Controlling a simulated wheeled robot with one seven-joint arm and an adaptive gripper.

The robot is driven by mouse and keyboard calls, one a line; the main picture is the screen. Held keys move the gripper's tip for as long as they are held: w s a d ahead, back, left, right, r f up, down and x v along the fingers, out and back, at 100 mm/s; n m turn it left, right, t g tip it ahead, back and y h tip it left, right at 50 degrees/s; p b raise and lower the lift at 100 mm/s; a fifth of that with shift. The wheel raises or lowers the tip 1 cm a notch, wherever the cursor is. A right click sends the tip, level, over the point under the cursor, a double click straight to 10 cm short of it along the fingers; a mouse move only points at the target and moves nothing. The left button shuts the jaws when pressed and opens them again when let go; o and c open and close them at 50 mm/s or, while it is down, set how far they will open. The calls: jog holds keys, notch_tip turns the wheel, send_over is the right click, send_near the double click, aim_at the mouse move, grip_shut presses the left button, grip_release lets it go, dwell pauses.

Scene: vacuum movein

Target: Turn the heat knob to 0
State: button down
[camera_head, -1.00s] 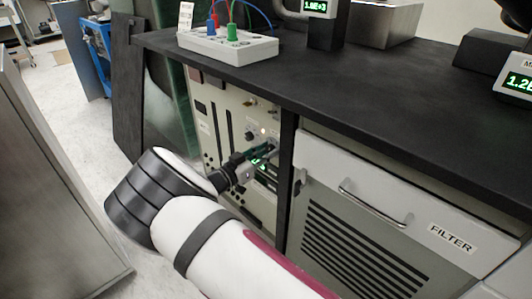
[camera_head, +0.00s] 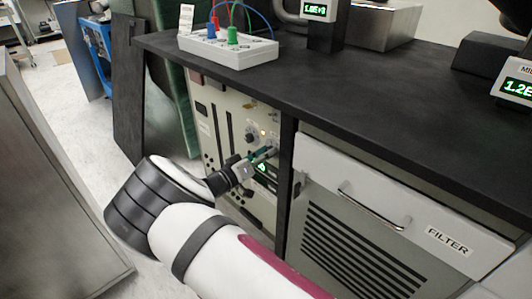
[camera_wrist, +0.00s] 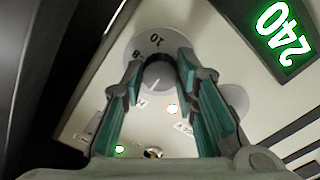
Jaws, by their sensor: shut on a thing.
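In the wrist view the dark round knob (camera_wrist: 158,74) sits on a grey dial (camera_wrist: 150,44) with the numbers 10 and 8 showing. My gripper (camera_wrist: 161,72) has its two teal-padded fingers on either side of the knob, shut on it. In the head view my gripper (camera_head: 270,152) reaches the upper right of the instrument panel (camera_head: 228,125), and its fingers hide most of the knob there. A green display (camera_wrist: 282,32) reads 240 in the wrist view.
A second knob (camera_head: 250,135) is left of my gripper on the panel. The black bench top (camera_head: 330,95) overhangs the panel, with a socket box (camera_head: 230,50) on it. A dark post (camera_head: 286,165) and the filter cabinet (camera_head: 390,190) stand close at the right.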

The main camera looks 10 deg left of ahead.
jog(key=n+p, duration=0.6)
jog(key=n, duration=2)
dwell(0.3)
jog(key=c, duration=1.2)
grip_release()
jog(key=shift+c, duration=0.2)
jog(key=v, duration=1.2)
jog(key=shift+p, duration=0.35)
